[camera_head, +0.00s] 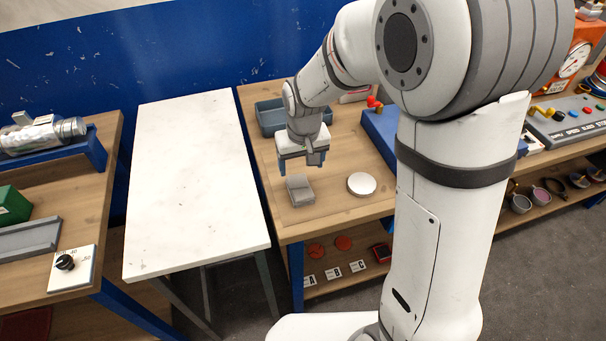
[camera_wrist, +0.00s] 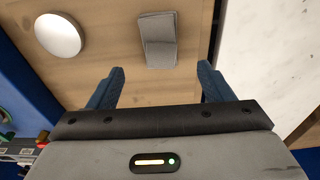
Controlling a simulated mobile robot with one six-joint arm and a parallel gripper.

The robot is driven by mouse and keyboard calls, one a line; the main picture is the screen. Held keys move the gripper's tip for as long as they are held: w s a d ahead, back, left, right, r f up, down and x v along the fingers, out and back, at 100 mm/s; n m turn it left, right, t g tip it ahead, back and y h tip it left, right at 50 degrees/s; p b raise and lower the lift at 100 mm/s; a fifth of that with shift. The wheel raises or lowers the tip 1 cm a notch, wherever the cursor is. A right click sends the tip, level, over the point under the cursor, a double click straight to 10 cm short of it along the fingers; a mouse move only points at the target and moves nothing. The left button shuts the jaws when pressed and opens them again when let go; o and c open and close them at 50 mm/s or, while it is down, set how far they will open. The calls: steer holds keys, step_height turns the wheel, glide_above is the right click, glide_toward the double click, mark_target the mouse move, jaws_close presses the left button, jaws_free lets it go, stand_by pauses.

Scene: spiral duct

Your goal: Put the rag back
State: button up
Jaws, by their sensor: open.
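A grey folded piece that looks like the rag (camera_head: 300,190) lies on the wooden bench near its front left. In the wrist view the rag (camera_wrist: 158,40) lies just beyond my fingertips, roughly centred between them. My gripper (camera_head: 303,165) is above the bench, behind and over the rag in the head view. Its two blue fingers are spread with nothing between them, as the wrist view of my gripper (camera_wrist: 161,70) also shows. The rag is apart from the fingers.
A white round disc (camera_head: 362,184) lies right of the rag. A blue-grey bin (camera_head: 268,117) stands behind my gripper, partly hidden. A blue block (camera_head: 380,132) is at the right. A white table (camera_head: 190,190) stands to the left. Labels and red items sit on the lower shelf.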

steer(key=s+d+r+m+t, duration=0.1)
steer(key=s+d+r, duration=0.5)
steer(key=s, duration=0.3)
steer(key=s+d+r+m+t, duration=0.1)
steer(key=s+d+r+m, duration=0.1)
steer(key=s+d+r, duration=0.4)
steer(key=s+d, duration=0.2)
steer(key=s, duration=0.1)
steer(key=shift+s+d+r, duration=0.15)
steer(key=shift+d+r, duration=0.05)
stand_by(0.7)
